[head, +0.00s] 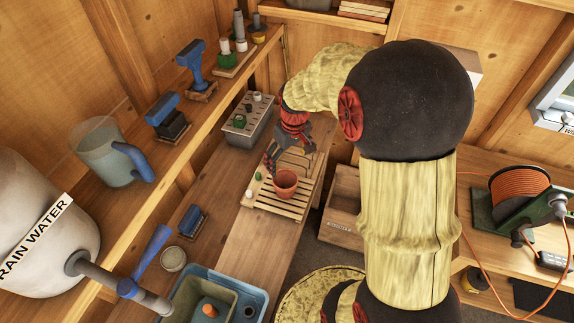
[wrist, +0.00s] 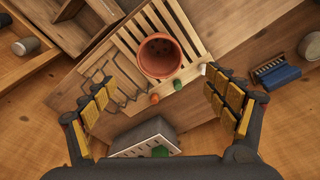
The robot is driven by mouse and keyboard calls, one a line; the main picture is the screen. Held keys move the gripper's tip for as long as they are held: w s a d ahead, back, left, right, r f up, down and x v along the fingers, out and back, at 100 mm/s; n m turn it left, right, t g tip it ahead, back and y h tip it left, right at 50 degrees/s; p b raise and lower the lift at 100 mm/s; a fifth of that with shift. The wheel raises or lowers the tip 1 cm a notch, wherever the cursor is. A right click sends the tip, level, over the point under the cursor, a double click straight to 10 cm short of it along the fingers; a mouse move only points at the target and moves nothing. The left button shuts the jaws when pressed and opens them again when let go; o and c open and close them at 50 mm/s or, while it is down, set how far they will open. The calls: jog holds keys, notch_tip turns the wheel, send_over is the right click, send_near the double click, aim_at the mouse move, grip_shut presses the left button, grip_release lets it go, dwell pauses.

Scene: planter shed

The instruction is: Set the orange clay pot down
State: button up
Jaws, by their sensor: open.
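The orange clay pot (head: 286,184) stands upright on a slatted wooden rack (head: 262,207) on the bench. In the wrist view the pot (wrist: 160,56) shows its open mouth and looks empty, resting on the slats (wrist: 197,38). My gripper (head: 284,160) is just behind and above the pot in the head view. In the wrist view my gripper (wrist: 155,103) has its two fingers spread wide, with nothing between the pads. The pot lies beyond the fingertips, apart from them.
Small green, white and orange pieces (wrist: 177,85) sit by the pot on the rack's edge. A grey box with holes (head: 247,122) stands behind. A blue brush (head: 192,221), a blue tub (head: 262,300) and a wooden crate (head: 340,215) are nearby. Bare bench lies left of the rack.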

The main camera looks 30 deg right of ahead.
jog(key=s+a+r+t, duration=0.1)
jog(key=s+a+r, duration=0.15)
jog(key=r, duration=0.35)
jog(key=s+a+r+t, duration=0.1)
jog(key=s+a+r, duration=0.1)
jog(key=a+r, duration=0.25)
jog(key=s+a+r+t, duration=0.1)
jog(key=s+a+r, duration=0.2)
jog(key=s, duration=0.4)
jog(key=s+a+r+t, duration=0.1)
jog(key=s+a+r, duration=0.3)
jog(key=s+r, duration=0.2)
jog(key=shift+s+a+m, duration=0.15)
jog(key=shift+s+m, duration=0.25)
jog(key=shift+s, duration=0.1)
